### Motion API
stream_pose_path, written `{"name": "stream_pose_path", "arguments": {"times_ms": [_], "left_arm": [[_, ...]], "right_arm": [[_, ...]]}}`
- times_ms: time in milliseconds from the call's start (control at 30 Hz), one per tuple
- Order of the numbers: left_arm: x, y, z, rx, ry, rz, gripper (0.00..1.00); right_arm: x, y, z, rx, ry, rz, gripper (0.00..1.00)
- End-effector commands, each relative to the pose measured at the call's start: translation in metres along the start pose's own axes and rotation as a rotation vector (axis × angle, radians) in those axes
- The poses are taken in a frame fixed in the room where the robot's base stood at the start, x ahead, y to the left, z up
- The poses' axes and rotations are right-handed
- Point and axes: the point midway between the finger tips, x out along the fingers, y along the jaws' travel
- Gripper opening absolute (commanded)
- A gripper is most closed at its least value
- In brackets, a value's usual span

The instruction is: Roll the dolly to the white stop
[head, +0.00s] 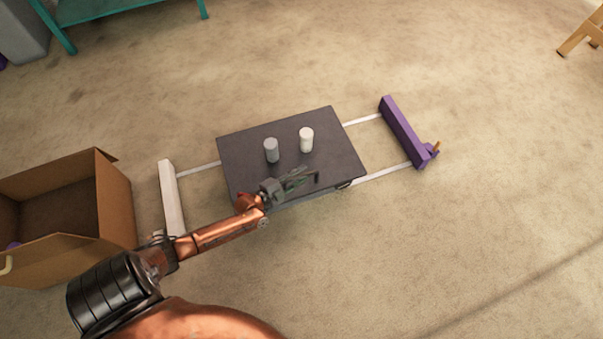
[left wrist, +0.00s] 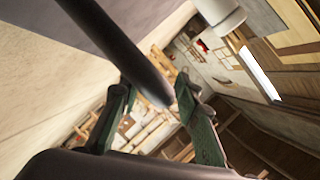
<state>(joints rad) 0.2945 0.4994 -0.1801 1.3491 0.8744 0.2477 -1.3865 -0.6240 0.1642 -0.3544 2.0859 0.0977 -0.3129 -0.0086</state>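The dolly (head: 240,148) is a flat dark platform on two pale rails on the floor. A grey cylinder (head: 271,150) and a white cylinder (head: 306,139) stand on it. The white stop (head: 171,195) is a pale bar across the left end of the rails, a gap away from the dolly. My left gripper (head: 312,175) is over the dolly's near edge, its fingers apart. In the left wrist view a dark bar (left wrist: 115,45) reaches toward the space between the open fingers (left wrist: 158,108); whether they touch it I cannot tell. My right gripper is not seen.
A purple bar (head: 403,130) crosses the rails' right end, with a small orange piece beside it. An open cardboard box (head: 105,205) stands left of the white stop. A teal table (head: 100,8) is at the top left.

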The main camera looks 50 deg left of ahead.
Motion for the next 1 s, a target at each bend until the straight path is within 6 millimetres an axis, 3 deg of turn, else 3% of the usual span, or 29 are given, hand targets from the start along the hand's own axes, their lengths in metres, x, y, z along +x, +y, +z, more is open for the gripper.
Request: {"name": "stream_pose_path", "arguments": {"times_ms": [467,1000], "left_arm": [[0.002,0.002,-0.002,0.000,0.003,0.002,0.01],[-0.002,-0.002,0.006,0.000,-0.003,0.000,0.00]], "right_arm": [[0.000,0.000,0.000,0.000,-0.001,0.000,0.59],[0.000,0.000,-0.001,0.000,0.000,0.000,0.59]]}}
